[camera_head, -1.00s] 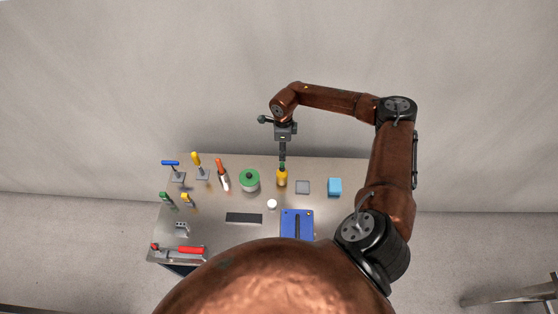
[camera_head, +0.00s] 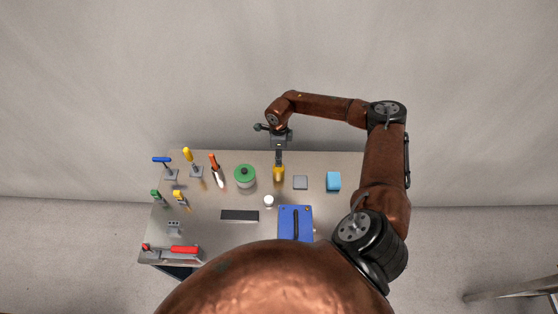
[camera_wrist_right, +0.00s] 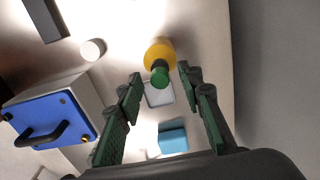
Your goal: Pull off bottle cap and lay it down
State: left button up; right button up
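The bottle is yellow and stands on the table; its yellow body (camera_head: 279,174) shows below my right gripper in the head view. In the right wrist view the bottle (camera_wrist_right: 160,52) shows with a green cap (camera_wrist_right: 160,76) pointing toward the camera. My right gripper (camera_wrist_right: 159,71) is open, with one green-padded finger on each side of the cap and a gap to both. In the head view my right gripper (camera_head: 279,164) comes down from above the bottle's top and hides the cap. My left gripper is not in view.
A grey square pad (camera_head: 300,182) and a light blue block (camera_head: 333,181) lie right of the bottle. A green-topped round container (camera_head: 245,176) stands left. A small white cylinder (camera_head: 268,201) and a blue box with a black handle (camera_head: 295,222) are in front. Tools stand at the left.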

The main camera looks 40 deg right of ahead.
dwell(1.2)
grip_shut()
dwell(0.3)
dwell(0.4)
